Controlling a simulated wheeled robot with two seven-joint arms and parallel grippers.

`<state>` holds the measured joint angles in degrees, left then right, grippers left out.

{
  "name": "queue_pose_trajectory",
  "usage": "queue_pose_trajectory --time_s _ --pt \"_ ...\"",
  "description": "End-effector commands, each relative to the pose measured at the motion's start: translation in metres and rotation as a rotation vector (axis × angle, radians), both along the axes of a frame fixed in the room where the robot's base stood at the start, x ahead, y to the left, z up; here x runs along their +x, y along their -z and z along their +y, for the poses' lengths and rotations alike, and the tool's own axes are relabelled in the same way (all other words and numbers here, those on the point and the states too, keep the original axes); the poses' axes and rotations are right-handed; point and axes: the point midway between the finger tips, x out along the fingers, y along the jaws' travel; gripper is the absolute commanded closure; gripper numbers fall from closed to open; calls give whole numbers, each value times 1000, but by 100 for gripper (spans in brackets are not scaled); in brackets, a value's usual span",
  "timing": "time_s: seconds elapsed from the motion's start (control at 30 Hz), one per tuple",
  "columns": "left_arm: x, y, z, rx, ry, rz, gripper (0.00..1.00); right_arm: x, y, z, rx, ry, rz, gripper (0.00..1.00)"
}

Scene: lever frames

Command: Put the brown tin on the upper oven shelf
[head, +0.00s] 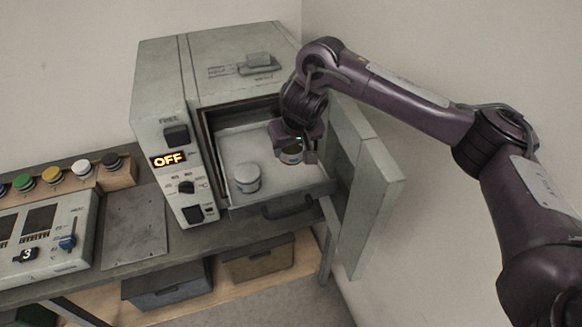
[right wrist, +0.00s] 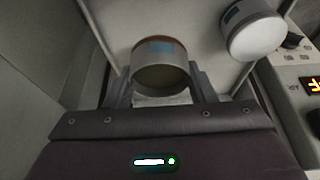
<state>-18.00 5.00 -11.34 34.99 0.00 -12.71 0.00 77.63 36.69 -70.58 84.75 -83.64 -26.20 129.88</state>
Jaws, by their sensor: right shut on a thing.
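The brown tin (head: 291,155) is between the fingers of my right gripper (head: 296,147), inside the front of the open oven (head: 225,60). The right wrist view shows the tin (right wrist: 160,72) with a brownish side, a reddish rim and a blue label, the fingers on either side of it. The tin is over a pale oven shelf (head: 290,182); I cannot tell whether it touches. A white tin (head: 247,178) stands on that shelf to the left, and also shows in the right wrist view (right wrist: 252,30). My left gripper is out of view.
The oven door (head: 368,205) stands open at the right, close to my right arm. A dark handle (head: 287,207) is below the shelf front. The oven display (head: 168,160) reads OFF. A button box (head: 70,178) and control panel (head: 45,240) stand at the left.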

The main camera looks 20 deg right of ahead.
Motion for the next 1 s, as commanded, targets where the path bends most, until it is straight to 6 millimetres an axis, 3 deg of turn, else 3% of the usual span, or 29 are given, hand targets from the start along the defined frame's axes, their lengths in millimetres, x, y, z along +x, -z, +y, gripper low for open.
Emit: queue_pose_trajectory --time_s 0.1,0.2,0.33,0.47,0.6,0.83,0.87,1.0 --pt "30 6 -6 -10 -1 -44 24 0 20 1 3 -1 1 82" --pt "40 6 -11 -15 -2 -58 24 0 25 1 2 -2 -1 82" --pt "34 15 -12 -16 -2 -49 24 -1 44 1 2 0 3 82" --pt "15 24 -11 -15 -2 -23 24 -1 60 1 2 0 1 82" --pt "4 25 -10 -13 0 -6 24 0 62 0 1 -1 -1 82" --pt "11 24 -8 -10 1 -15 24 0 63 0 1 -1 0 82" --pt "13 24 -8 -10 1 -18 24 0 63 0 0 -1 0 46" --pt "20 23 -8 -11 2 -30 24 0 62 0 0 -1 0 28"
